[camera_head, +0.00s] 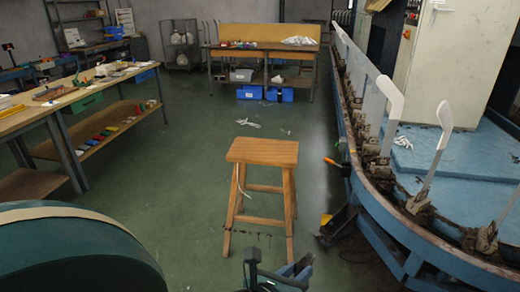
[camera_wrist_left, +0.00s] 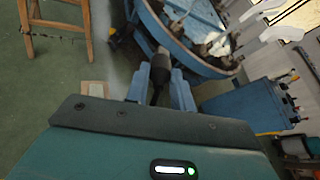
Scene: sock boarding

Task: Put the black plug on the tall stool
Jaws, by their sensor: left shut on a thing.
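The tall wooden stool (camera_head: 262,151) stands upright on the green floor in the middle of the head view, its seat bare. Its legs (camera_wrist_left: 57,18) show at the upper left of the left wrist view. My left gripper (camera_head: 280,272) is at the bottom of the head view, in front of the stool and apart from it. In the left wrist view the black plug (camera_wrist_left: 160,68) sits between the blue fingers of my left gripper (camera_wrist_left: 158,90), which is shut on it. The plug's lower part is partly hidden by the gripper. My right gripper is not in view.
The blue machine rim (camera_head: 385,215) with white upright boards (camera_head: 389,108) runs along the right. A black pedal-like piece (camera_head: 338,226) lies on the floor beside it. A workbench (camera_head: 60,103) stands at the left. The floor between bench and stool is clear.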

